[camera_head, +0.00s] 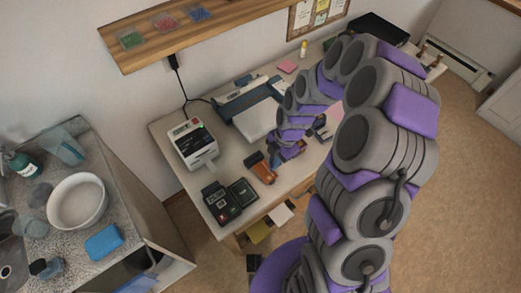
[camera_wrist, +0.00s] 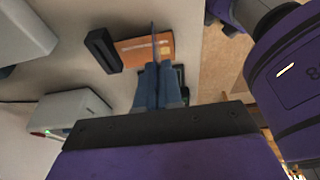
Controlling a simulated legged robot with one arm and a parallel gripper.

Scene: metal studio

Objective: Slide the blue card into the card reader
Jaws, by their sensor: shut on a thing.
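My gripper (camera_wrist: 156,72) is shut on a thin blue card (camera_wrist: 154,42), which shows almost edge-on in the wrist view and stands out past the fingertips. In the head view my gripper (camera_head: 284,153) is over the desk's front part, with the card hard to make out. A dark keypad device (camera_head: 220,203), which looks like the card reader, sits at the desk's front left corner. It is apart from my gripper, to its lower left. Its slot cannot be made out.
An orange item (camera_head: 263,170) with a black block (camera_wrist: 103,50) beside it lies close to my gripper. A dark green-faced box (camera_head: 243,191) is next to the keypad device. A white printer-like machine (camera_head: 193,144) stands behind them on the desk (camera_head: 225,160).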

